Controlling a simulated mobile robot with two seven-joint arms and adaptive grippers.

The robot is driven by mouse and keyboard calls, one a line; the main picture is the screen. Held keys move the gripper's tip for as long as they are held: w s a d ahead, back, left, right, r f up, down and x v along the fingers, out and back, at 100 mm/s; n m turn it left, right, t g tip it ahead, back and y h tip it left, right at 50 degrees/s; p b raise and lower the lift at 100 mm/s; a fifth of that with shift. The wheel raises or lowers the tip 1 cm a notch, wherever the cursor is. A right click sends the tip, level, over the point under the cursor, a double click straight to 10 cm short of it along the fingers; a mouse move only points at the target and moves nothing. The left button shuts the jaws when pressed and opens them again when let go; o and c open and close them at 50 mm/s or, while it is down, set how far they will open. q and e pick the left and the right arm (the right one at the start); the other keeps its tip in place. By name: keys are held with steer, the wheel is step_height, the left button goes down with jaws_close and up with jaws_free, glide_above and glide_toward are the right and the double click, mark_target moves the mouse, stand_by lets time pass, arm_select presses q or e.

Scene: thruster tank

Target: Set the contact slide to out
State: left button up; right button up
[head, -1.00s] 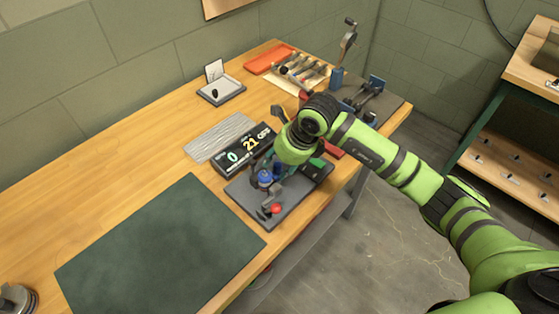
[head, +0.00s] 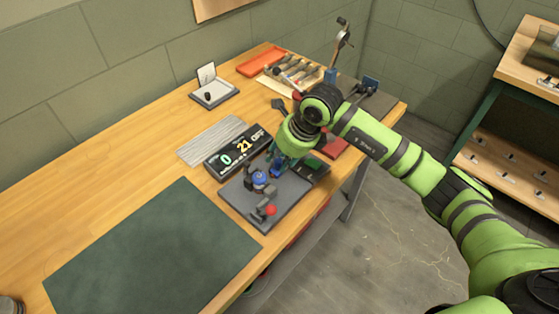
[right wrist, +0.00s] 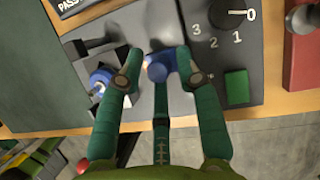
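The grey device plate (head: 285,213) lies at the bench's right front edge. On it stand a blue-topped part (head: 260,178) and a red knob (head: 270,210). My right gripper (head: 277,163) is low over the plate, behind the blue-topped part. In the right wrist view its green fingers (right wrist: 157,76) are spread. A blue knob (right wrist: 166,65) lies between the fingertips, close to the right one; contact is unclear. A second blue part (right wrist: 101,82) is outside the left finger. I cannot tell which part is the contact slide. My left gripper is not in view.
A dial marked 0 to 3 (right wrist: 231,14) and a green button (right wrist: 236,86) are right of the fingers. A display (head: 238,153) stands behind the plate. A dark mat (head: 150,255) lies to the left. Tools (head: 295,72) lie at the back.

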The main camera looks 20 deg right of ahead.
steer(key=shift+w+d+f, duration=0.1)
steer(key=shift+w+d, duration=0.05)
steer(key=v, duration=1.2)
